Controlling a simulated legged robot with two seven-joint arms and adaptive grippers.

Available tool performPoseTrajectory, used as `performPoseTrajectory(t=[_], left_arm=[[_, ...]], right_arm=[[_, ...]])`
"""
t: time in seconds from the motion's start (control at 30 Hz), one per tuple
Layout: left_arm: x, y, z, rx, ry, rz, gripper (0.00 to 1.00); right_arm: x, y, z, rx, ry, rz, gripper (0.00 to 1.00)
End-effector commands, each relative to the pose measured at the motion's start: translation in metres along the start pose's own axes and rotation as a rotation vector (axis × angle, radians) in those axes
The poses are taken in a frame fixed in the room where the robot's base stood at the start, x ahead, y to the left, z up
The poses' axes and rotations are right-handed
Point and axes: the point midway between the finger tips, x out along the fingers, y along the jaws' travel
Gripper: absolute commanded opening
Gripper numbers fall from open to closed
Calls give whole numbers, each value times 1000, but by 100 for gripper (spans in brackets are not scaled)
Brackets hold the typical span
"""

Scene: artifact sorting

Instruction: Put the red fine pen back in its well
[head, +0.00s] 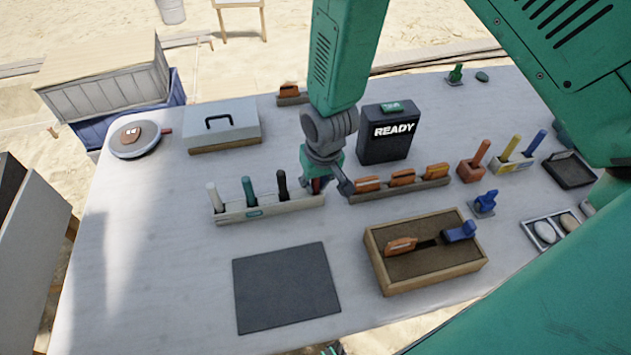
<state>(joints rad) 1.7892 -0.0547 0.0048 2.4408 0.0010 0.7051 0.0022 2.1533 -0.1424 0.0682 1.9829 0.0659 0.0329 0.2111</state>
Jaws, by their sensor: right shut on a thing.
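My right gripper (327,185) comes down from the top centre over the right end of the pen rack. It is shut on the red fine pen (317,186), of which only a small red part shows between the fingers. The pale pen rack (280,208) holds a white pen (214,197), a green pen (248,190) and a black pen (282,185), all upright. The held pen is at the rack's right end. The gripper hides most of it, and I cannot tell whether its tip is inside a well. My left gripper is out of view.
A rack of orange-handled tools (415,190) stands just right of the gripper. Behind is a black READY box (388,145). A wooden tray (430,282) with tools and a dark mat (286,287) lie in front. A grey case (222,128) stands back left.

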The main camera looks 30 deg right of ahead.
Motion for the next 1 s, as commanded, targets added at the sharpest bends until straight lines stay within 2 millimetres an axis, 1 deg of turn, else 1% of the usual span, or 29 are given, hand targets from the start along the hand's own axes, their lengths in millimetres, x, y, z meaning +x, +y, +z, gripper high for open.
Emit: performPoseTrajectory(t=[0.03, 0.07, 0.1, 0.4, 0.53, 0.67, 0.8, 0.9, 1.0], left_arm=[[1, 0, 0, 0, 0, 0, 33], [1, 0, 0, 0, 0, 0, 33], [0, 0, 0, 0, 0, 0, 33], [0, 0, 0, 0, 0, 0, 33], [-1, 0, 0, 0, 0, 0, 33], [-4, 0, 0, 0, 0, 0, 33], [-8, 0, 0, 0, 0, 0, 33], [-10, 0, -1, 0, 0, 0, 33], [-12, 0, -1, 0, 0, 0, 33]], right_arm=[[2, 0, 1, 0, 0, 0, 0], [2, 0, 0, 0, 0, 0, 25], [1, 0, 0, 0, 0, 0, 35], [0, 0, 0, 0, 0, 0, 35], [-9, 0, -1, 0, 1, 0, 35], [-32, 0, -1, 0, 3, -1, 35], [-64, 0, -2, 1, 5, -2, 35], [-85, 0, -2, 1, 4, -1, 35], [-101, 0, -1, 1, 2, -1, 35]])
